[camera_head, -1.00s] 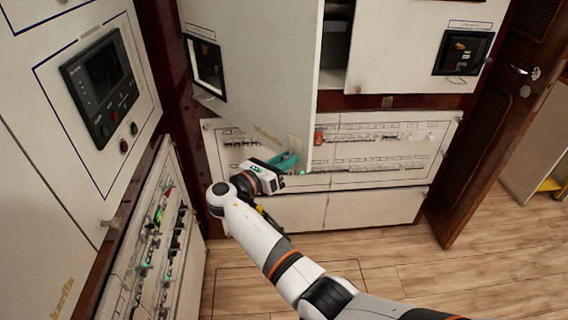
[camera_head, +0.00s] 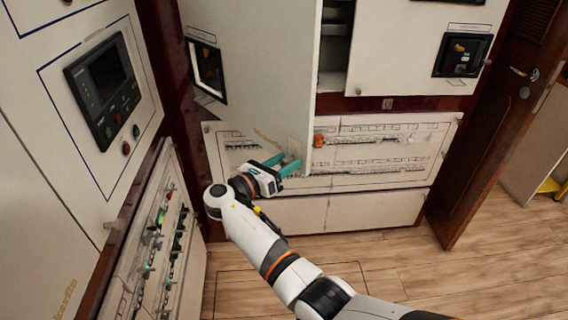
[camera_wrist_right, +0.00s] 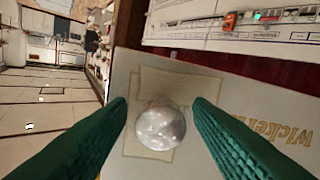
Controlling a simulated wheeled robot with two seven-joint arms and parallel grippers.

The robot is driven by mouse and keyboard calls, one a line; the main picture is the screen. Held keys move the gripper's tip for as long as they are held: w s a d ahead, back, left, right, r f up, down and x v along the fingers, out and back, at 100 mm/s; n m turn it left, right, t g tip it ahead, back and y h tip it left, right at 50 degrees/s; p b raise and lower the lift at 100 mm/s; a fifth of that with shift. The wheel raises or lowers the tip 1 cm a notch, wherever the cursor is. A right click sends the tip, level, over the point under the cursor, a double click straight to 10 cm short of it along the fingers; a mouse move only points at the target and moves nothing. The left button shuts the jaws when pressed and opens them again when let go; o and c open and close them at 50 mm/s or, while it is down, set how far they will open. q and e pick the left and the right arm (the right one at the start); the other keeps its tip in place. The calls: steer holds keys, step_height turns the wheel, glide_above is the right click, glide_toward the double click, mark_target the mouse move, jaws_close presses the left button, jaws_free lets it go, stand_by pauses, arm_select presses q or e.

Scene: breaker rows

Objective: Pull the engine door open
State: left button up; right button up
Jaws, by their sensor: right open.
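The engine door (camera_head: 262,75) is the white cabinet door in the middle of the head view. It stands partly open, with a dark gap showing shelves along its right edge. In the right wrist view the door face (camera_wrist_right: 225,135) carries gold lettering and a round, shiny knob (camera_wrist_right: 160,127). My right gripper (camera_head: 286,162) is at the door's lower right corner. Its green fingers are open, one on each side of the knob in the wrist view, with visible space between them and it. My left gripper is not in view.
A closed white door with a black latch panel (camera_head: 462,54) is to the right. Below is a breaker panel (camera_head: 385,150). A control screen (camera_head: 104,78) and another breaker panel (camera_head: 160,240) are at left. A brown wooden door (camera_head: 495,130) stands at far right. The wooden floor (camera_head: 400,265) is clear.

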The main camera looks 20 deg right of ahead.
mark_target(295, 124)
step_height(295, 124, up, 10)
stand_by(0.4)
